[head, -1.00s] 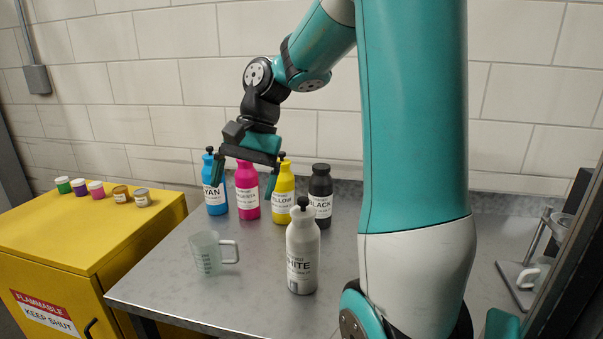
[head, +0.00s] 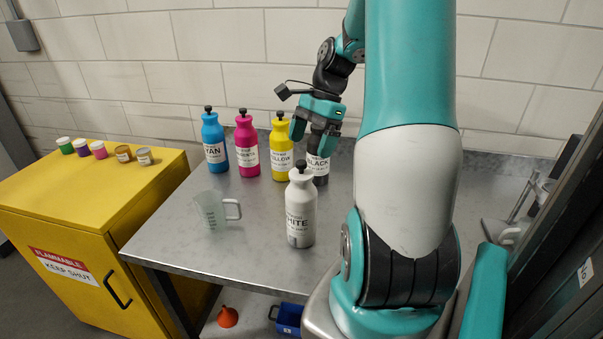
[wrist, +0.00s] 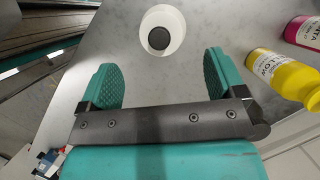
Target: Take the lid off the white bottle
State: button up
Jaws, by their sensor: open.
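The white bottle (head: 300,212) stands upright on the metal table, with a black lid (head: 301,165) on its top. In the wrist view the white bottle (wrist: 173,22) is seen from above, its dark lid (wrist: 158,39) ahead of and between the fingers. My gripper (head: 311,138) is open and empty, above and behind the white bottle in the head view, in front of the black bottle (head: 321,172). My gripper also shows in the wrist view (wrist: 163,80), its two teal fingers spread apart and not touching the lid.
Yellow (head: 281,155), magenta (head: 246,150) and cyan (head: 214,145) bottles stand behind and left. A clear measuring cup (head: 211,214) stands left of the white bottle. A yellow cabinet (head: 70,220) carries several small jars. The table (head: 180,248) is clear at its front left.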

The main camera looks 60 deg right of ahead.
aim_at(303, 161)
jog(key=shift+p+x, duration=0.7)
jog(key=shift+x, duration=2.45)
jog(key=shift+a, duration=0.1)
jog(key=c, duration=1)
